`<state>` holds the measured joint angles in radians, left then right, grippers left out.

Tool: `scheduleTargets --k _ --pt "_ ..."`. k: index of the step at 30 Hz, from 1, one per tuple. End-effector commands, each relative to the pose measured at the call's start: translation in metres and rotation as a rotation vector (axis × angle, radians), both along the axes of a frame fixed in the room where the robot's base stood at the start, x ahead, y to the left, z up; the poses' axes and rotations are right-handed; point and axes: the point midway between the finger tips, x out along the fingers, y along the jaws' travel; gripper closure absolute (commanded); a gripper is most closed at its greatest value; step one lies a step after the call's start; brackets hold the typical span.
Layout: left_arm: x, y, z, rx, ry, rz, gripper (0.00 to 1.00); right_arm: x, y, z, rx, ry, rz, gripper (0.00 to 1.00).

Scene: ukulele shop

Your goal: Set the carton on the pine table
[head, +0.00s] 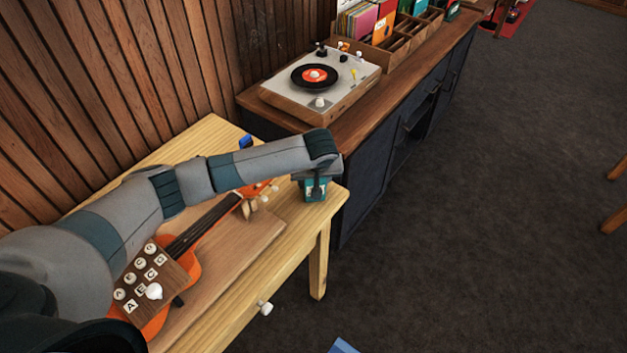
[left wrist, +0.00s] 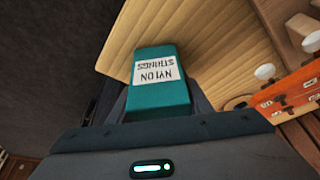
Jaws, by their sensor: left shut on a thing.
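The carton is a small teal box (head: 314,194) at the far right corner of the pine table (head: 205,137). In the left wrist view the carton (left wrist: 160,98) shows a white label reading "NYLON STRINGS". My left gripper (head: 317,180) points down and is shut on the carton. The carton is over or on the table's corner; I cannot tell whether its bottom touches the top. The table's pale wood (left wrist: 205,28) shows behind it in the left wrist view. My right gripper is not in view.
An orange ukulele (head: 193,262) lies on a brown board (head: 262,243) on the table, near the carton. A small blue object (head: 246,141) sits at the back. A cabinet (head: 372,165) with a turntable (head: 318,80) stands behind.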

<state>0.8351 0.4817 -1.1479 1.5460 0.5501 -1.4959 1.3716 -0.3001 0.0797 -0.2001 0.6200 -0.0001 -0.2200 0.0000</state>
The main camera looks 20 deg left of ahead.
Motion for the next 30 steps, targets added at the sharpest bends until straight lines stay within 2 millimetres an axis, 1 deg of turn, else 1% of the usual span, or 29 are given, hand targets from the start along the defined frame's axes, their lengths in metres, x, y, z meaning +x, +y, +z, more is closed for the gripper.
scheduleTargets --k 5,6,7,8,17,21,26,30 --pt "0.0 0.0 -0.003 -0.001 -0.001 0.001 0.79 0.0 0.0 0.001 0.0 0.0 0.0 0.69" --pt "0.0 0.0 -0.002 -0.001 -0.001 0.001 0.45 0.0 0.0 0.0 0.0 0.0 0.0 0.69" --pt "0.0 0.0 -0.002 -0.001 -0.001 0.001 0.38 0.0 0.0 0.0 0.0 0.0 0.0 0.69" --pt "0.0 0.0 -0.002 -0.001 -0.001 0.001 0.36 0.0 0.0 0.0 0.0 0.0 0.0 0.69" --pt "0.0 0.0 -0.002 0.0 -0.001 0.0 0.36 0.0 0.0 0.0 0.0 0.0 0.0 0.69" --pt "-0.001 -0.001 0.002 0.0 0.0 -0.001 0.36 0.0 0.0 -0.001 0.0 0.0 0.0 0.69" --pt "-0.005 -0.004 0.016 -0.003 -0.001 -0.001 0.36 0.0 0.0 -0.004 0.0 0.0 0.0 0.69" --pt "-0.013 -0.007 0.035 -0.003 -0.002 -0.002 0.36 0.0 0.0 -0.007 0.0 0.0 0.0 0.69"
